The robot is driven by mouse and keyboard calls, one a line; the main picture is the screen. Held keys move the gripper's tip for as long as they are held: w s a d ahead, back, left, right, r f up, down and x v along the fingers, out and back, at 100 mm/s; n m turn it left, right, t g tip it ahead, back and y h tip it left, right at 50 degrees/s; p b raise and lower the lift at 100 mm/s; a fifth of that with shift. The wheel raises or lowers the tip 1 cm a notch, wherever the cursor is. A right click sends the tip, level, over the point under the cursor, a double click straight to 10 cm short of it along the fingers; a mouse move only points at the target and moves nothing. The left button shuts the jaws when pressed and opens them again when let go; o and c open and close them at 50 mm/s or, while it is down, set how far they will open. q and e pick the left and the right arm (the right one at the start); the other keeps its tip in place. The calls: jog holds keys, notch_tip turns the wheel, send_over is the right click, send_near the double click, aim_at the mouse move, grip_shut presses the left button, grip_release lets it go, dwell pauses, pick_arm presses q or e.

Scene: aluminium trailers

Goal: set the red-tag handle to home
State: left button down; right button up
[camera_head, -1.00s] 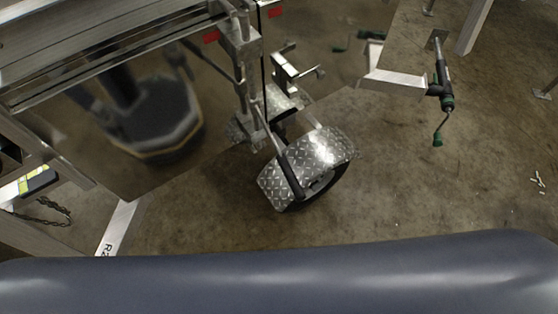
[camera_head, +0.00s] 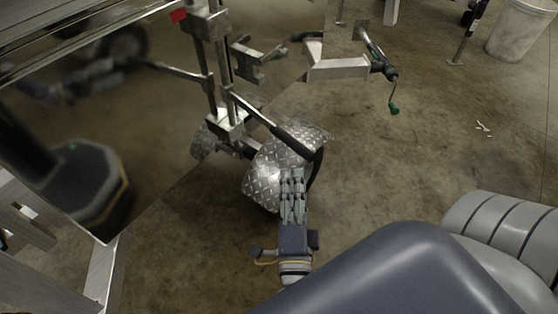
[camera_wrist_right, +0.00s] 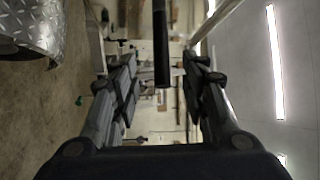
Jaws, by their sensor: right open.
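A lever with a black grip (camera_head: 294,141) slants down to the right from an upright metal post, above the diamond-plate wheel fender (camera_head: 262,180). A red tag (camera_head: 179,15) shows by the post's top; I cannot tell whether it marks this lever. My right gripper (camera_head: 291,172) is just below the grip, in front of the fender. In the right wrist view, a black bar (camera_wrist_right: 161,50), probably the grip, stands between the spread fingers, apart from both. The gripper is open and empty. My left gripper is not in view.
The trailer frame and a shiny panel (camera_head: 75,120) fill the left side. A jack with a green-handled crank (camera_head: 383,66) stands at upper right, and a pale bin (camera_head: 519,30) beyond it. The concrete floor on the right is mostly clear.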

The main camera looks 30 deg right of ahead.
aim_at(295, 144)
jog(key=p+x, duration=0.1)
jog(key=x, duration=0.9)
jog(key=shift+s+d+r, duration=0.15)
jog(key=shift+r, duration=0.05)
jog(key=shift+w+d, duration=0.25)
jog(key=shift+w, duration=0.1)
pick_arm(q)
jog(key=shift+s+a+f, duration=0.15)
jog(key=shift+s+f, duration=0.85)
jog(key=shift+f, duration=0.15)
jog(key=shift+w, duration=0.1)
pick_arm(e)
grip_shut()
